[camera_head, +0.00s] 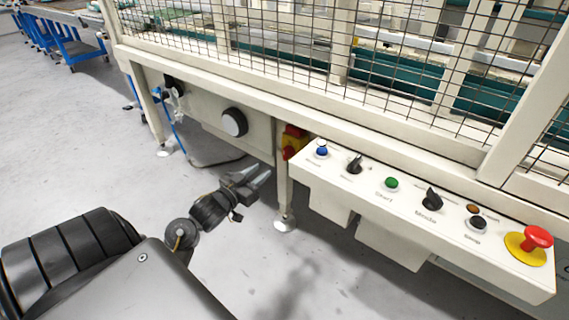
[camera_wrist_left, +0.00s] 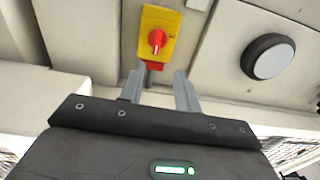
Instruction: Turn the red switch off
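The red switch (camera_wrist_left: 157,40) is a round red knob on a yellow plate (camera_wrist_left: 167,20), fixed to the cream machine frame. In the wrist view it is upper centre, just beyond my left fingertips. In the head view the switch's yellow and red box (camera_head: 291,142) is partly seen from the side, by the frame leg. My left gripper (camera_wrist_left: 160,80) is open and empty, its fingers apart and pointing toward the switch without visible contact. In the head view the left gripper (camera_head: 262,179) is below and left of the switch. My right gripper is in neither view.
A control panel (camera_head: 345,185) with several buttons and a red mushroom button (camera_head: 537,237) juts out right of the switch. A round white-faced knob (camera_head: 235,122) is left of it. Wire mesh is above. A frame leg (camera_head: 284,195) stands near my gripper. Floor at left is clear.

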